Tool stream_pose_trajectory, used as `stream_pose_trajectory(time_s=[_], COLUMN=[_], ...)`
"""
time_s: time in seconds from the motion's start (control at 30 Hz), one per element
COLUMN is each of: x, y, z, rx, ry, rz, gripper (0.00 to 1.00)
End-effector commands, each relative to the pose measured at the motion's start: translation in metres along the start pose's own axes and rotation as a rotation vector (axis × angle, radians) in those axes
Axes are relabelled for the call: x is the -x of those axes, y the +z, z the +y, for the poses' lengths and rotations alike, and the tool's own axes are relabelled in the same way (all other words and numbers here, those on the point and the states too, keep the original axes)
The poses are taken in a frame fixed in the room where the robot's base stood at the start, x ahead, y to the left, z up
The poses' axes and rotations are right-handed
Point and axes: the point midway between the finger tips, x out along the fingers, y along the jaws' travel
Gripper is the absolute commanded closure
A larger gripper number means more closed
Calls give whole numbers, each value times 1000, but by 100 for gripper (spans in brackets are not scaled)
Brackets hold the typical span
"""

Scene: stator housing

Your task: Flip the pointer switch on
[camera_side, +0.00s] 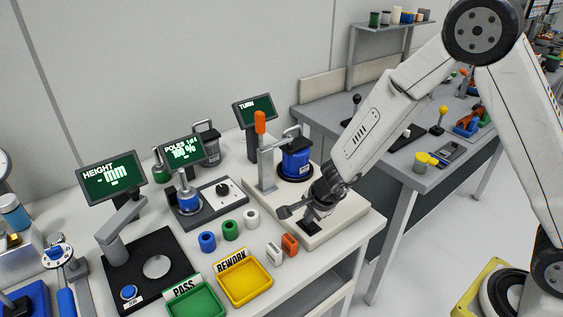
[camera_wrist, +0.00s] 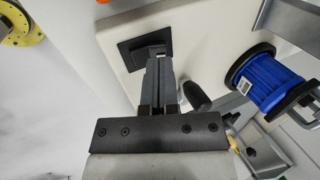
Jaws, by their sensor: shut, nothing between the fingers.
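A black square switch plate (camera_side: 311,229) sits near the front corner of the cream base under the TURN display. It also shows in the wrist view (camera_wrist: 138,50), where my fingers cover part of it. My gripper (camera_side: 310,220) points down over this plate, with its fingers together and nothing between them. In the wrist view its fingertips (camera_wrist: 161,60) overlap the plate; I cannot tell whether they touch it. The pointer itself is hidden or too dark to make out. A second small black knob (camera_side: 223,189) is on the white panel to the left.
A blue stator (camera_side: 295,163) stands behind my gripper, with an orange-handled lever (camera_side: 260,122) beside it. A dark rounded handle (camera_wrist: 196,96) is close to my fingers. Orange (camera_side: 290,245) and white (camera_side: 274,252) parts lie left of the base. The yellow REWORK tray (camera_side: 245,284) is at the front.

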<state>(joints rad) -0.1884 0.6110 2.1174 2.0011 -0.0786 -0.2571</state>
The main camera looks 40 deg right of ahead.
Motion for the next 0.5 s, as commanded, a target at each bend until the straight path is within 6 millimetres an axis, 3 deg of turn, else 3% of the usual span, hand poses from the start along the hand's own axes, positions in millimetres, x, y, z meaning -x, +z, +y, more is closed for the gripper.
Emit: stream_pose_trajectory(time_s=[0.5], x=[-13], y=[0], z=[0], rx=[-1], ry=[1], rz=[0], gripper=[100])
